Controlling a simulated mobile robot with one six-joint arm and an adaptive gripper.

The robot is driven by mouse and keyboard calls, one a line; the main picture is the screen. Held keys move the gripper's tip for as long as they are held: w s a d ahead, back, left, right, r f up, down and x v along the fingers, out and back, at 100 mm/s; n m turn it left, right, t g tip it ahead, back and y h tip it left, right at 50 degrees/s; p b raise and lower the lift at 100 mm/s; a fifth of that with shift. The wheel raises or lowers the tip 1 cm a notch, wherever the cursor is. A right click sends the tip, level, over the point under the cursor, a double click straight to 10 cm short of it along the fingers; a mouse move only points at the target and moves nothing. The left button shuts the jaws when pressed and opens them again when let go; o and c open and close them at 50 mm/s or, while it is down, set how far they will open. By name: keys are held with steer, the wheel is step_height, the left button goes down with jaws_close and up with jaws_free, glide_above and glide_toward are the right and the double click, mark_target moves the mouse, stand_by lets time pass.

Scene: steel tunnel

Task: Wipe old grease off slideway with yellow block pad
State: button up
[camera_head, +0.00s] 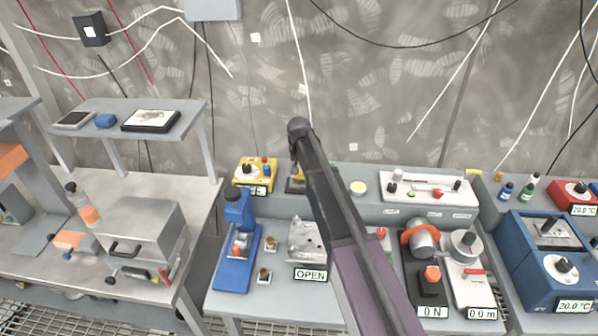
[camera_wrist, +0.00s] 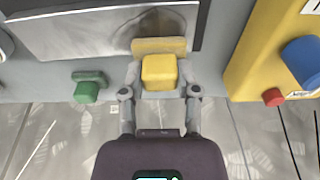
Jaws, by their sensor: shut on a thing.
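In the wrist view my gripper (camera_wrist: 160,88) is shut on the yellow block pad (camera_wrist: 159,72), with one finger on each side of the block. The pad's flat tan-yellow base (camera_wrist: 158,45) lies over the lower edge of a grey metal slideway (camera_wrist: 85,35). A dark brownish patch shows on the slideway just beyond the pad. Whether the pad presses on the metal I cannot tell. In the head view my arm hides most of the gripper and slideway; only a dark edge and a bit of yellow show beside it.
A yellow box (camera_head: 256,174) stands close to the slideway; its blue knob (camera_wrist: 302,60) and red button (camera_wrist: 273,97) show in the wrist view. A green knob (camera_wrist: 88,88) is on the other side. A blue press (camera_head: 238,243) and an OPEN sign (camera_head: 310,274) stand in front.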

mark_target(298, 185)
steer(key=shift+s+f, duration=0.1)
steer(key=shift+s, duration=0.1)
jaws_close()
steer(key=shift+s+a, duration=0.1)
steer(key=shift+s, duration=1.8)
steer(key=shift+r+p, duration=2.95)
steer(key=shift+r, duration=0.1)
step_height(298, 185, up, 3)
steer(key=p, duration=0.3)
